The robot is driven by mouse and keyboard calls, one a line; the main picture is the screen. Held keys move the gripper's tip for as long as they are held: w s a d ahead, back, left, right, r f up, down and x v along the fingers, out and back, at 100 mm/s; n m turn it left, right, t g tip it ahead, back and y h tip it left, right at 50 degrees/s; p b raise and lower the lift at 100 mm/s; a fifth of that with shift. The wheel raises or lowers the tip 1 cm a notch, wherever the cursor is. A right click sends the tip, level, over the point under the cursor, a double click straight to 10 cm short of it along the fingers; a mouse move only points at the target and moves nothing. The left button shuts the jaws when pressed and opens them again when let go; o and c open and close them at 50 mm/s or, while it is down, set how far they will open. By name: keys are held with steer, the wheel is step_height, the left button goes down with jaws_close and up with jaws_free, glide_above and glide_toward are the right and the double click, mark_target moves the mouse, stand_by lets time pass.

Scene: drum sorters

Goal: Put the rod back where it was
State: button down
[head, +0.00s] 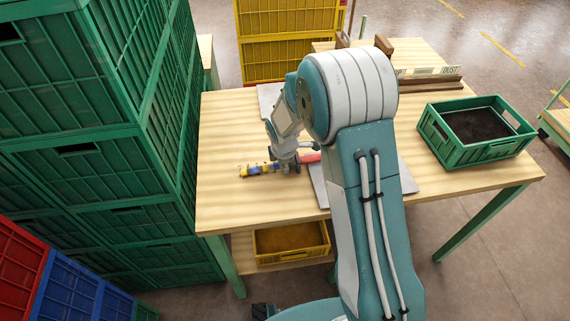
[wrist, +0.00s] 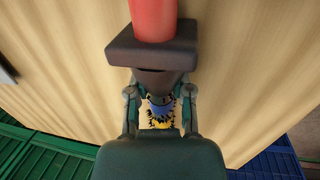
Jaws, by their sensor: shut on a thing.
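The rod has a red length (wrist: 153,18), a dark square block, and a blue and yellow end with dark bristle-like marks (head: 258,170). In the head view it lies roughly level across the left middle of the table, its yellow end to the left and its red part to the right. My gripper (head: 288,167) points down over its middle. In the wrist view my gripper (wrist: 160,92) is shut on the rod just behind the dark block (wrist: 151,45). I cannot tell whether the rod touches the tabletop. My arm hides part of the table.
The wooden table (head: 240,200) has free room at its left. A grey plate (head: 319,186) lies partly behind my arm. A green crate (head: 470,150) with dark contents stands at right. Green crates (head: 150,120) are stacked close to the left edge. A yellow bin (head: 290,258) sits below.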

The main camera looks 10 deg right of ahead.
steer(key=shift+a, duration=0.2)
steer(key=shift+s+d+f, duration=0.1)
steer(key=shift+d+f, duration=0.2)
steer(key=shift+s+f, duration=0.2)
steer(key=shift+f, duration=0.1)
steer(key=c, duration=0.5)
jaws_free()
steer(key=shift+f, duration=0.2)
steer(key=shift+w, duration=0.1)
steer(key=shift+w+d, duration=0.1)
steer(key=shift+w, duration=0.05)
steer(key=shift+r, duration=0.2)
